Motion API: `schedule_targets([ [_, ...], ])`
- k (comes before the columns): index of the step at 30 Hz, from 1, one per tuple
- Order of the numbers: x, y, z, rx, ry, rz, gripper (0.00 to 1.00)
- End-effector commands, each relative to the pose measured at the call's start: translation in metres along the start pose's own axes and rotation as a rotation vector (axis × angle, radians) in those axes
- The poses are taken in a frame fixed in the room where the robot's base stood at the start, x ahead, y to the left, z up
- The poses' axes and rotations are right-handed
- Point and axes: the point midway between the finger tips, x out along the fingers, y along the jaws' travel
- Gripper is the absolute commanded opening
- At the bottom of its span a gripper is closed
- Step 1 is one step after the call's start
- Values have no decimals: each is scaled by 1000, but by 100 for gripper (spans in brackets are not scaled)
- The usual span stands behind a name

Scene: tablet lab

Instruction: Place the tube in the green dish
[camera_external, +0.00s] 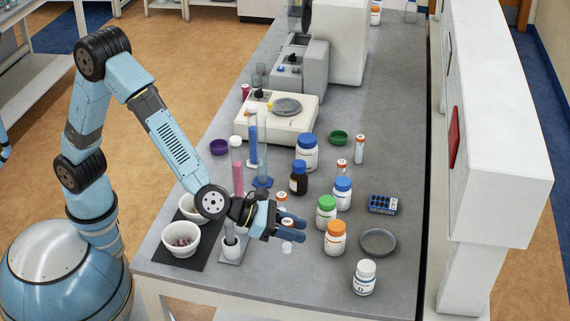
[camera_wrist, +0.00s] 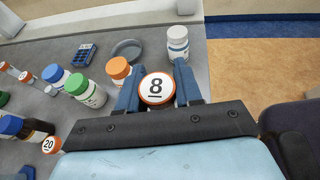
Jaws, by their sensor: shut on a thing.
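My gripper (camera_external: 288,228) is at the near part of the bench, shut on a tube with a round orange-rimmed cap marked 8 (camera_wrist: 157,88). The cap shows between the two fingers in the wrist view. In the external view the tube's clear lower end (camera_external: 287,247) hangs below the fingers. The green dish (camera_external: 339,137) sits farther back on the bench, right of the white balance, and looks empty. My gripper is well short of it, on the near side, with bottles in between.
Bottles with blue (camera_external: 342,190), green (camera_external: 326,211), orange (camera_external: 335,237) and white (camera_external: 364,277) caps stand right of my gripper. Tall cylinders (camera_external: 237,170) stand behind it. Another tube, marked 20 (camera_wrist: 50,145), stands nearby. A purple dish (camera_external: 219,147) and a grey dish (camera_external: 378,242) are also there.

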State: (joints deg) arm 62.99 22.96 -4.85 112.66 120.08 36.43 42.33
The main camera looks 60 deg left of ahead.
Motion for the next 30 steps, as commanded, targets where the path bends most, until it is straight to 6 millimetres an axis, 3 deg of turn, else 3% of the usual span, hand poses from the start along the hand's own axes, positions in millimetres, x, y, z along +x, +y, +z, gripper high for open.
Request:
schedule_targets([
  [5, 9, 22, 6, -19, -5, 43, 6],
  [8, 20, 52, 14, -44, -11, 102, 6],
  [19, 52, 208, 41, -168, -30, 402, 6],
  [30, 50, 371, 51, -292, -31, 714, 6],
])
